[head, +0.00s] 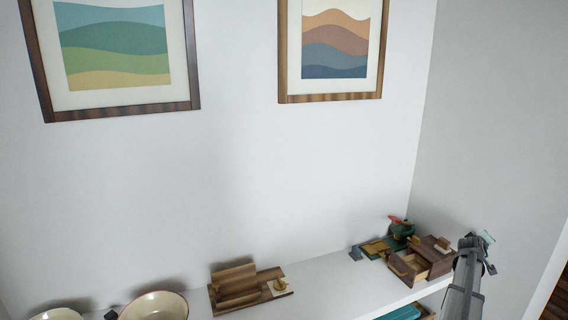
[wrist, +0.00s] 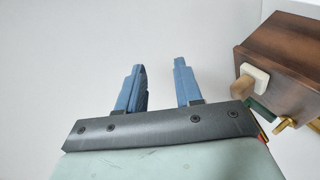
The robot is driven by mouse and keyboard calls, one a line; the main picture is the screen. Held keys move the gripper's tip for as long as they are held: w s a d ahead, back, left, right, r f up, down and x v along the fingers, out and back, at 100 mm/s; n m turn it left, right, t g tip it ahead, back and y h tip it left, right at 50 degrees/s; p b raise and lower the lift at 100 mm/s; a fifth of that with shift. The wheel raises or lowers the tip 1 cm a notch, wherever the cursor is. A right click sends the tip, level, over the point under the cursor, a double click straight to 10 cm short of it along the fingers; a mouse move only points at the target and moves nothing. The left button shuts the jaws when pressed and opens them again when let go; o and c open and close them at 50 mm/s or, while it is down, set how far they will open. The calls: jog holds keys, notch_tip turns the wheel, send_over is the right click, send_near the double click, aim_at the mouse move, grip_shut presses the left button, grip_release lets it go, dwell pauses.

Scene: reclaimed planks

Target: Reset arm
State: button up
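My gripper (wrist: 159,66) shows in the wrist view with its two blue fingers apart and nothing between them. A pale wall or surface fills the gap. In the head view my arm rises at the lower right, and the gripper end (head: 484,240) is small and partly hidden by my own wrist. The brown wooden drawer box (head: 432,252) appears just left of my arm there. In the wrist view the wooden box (wrist: 290,62), with a pale knob, is to the right of the fingers; I see no contact with them.
A white shelf (head: 325,285) runs along the wall. It bears a wooden holder (head: 234,290), a cream bowl (head: 155,306), another bowl (head: 58,315) at the left, and a green-and-red item (head: 400,229) behind the drawer box. Two framed pictures hang above. The shelf's middle is clear.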

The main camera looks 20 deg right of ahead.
jog(key=s+a+f+m+g+y, duration=0.1)
jog(key=s+a+f+m+y, duration=0.25)
jog(key=f, duration=0.65)
jog(key=s+a+f+m+g, duration=0.1)
jog(key=s+a+f+m, duration=0.1)
jog(key=s+a+f, duration=0.6)
jog(key=w+a+f+n+g+y, duration=0.1)
jog(key=w+a+f+y, duration=0.15)
jog(key=a+f, duration=0.75)
jog(key=w+a+f+n+y, duration=0.15)
jog(key=w+a+f, duration=0.35)
jog(key=a, duration=0.9)
jog(key=w+a+f+g+y, duration=0.1)
jog(key=w+a+f+y, duration=0.2)
jog(key=a+f, duration=0.7)
jog(key=s+a+f+n+g+y, duration=0.1)
jog(key=s+a+f, duration=0.15)
jog(key=a, duration=0.55)
jog(key=s+a+f+n+g+y, duration=0.1)
jog(key=s+a, duration=0.3)
jog(key=a, duration=0.3)
jog(key=s+a+f+n+g, duration=0.1)
jog(key=s+a+f, duration=0.15)
jog(key=a, duration=0.55)
jog(key=s+a+n+g, duration=0.1)
jog(key=s+a+g, duration=0.3)
jog(key=s+a, duration=0.8)
jog(key=s, duration=0.3)
jog(key=shift+a+n, duration=0.3)
jog(key=shift+n, duration=0.1)
